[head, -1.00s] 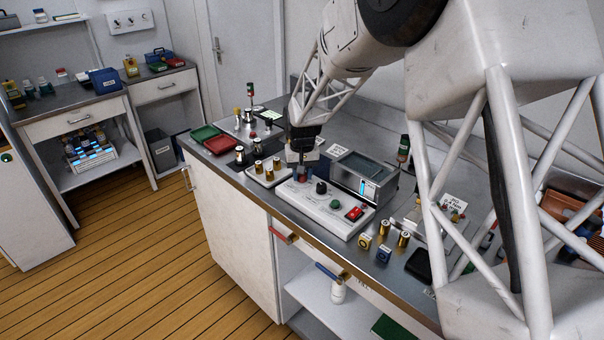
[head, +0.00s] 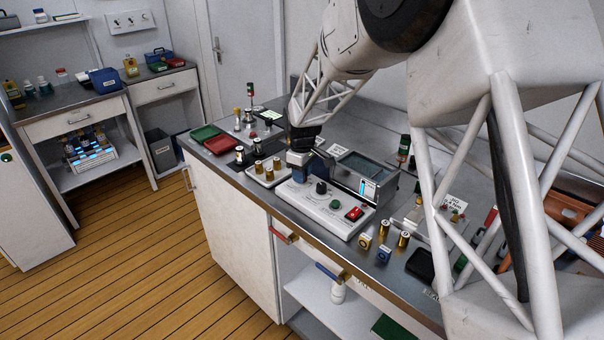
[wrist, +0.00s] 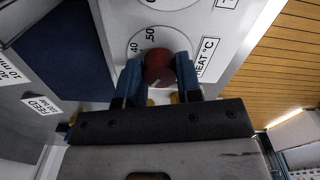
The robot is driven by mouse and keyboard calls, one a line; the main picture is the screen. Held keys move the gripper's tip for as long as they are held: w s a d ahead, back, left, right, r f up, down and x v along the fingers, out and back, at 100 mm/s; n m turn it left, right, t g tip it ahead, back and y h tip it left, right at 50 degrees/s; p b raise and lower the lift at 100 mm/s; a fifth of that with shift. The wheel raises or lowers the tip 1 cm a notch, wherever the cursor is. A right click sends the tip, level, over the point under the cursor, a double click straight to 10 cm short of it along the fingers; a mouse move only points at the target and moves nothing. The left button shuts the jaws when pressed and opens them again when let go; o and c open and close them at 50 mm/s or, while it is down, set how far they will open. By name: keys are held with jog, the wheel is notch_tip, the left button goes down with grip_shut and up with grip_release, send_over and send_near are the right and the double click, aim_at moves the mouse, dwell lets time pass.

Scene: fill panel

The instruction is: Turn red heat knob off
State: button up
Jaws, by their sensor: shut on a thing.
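The red heat knob (wrist: 158,64) sits on a white dial marked 40 and 50, beside a HEAT °C label, in the wrist view. A pale mark shows on the knob's edge on the gripper side. My gripper (wrist: 158,74) has its blue fingers on either side of the knob, shut on it. In the head view my gripper (head: 299,171) is down at the left end of the white control panel (head: 318,211) and hides the red knob there.
The panel also carries a black knob (head: 321,187), a green button (head: 335,204) and a red switch (head: 354,214). A grey device with a window (head: 363,172) stands close behind. Brass cylinders (head: 257,167) stand to the left; more (head: 384,229) stand to the right.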

jog(key=shift+n, duration=0.7)
jog(key=o, duration=0.9)
jog(key=shift+o, duration=0.2)
jog(key=shift+r, duration=0.15)
jog(key=shift+r, duration=3.8)
jog(key=shift+s, duration=0.1)
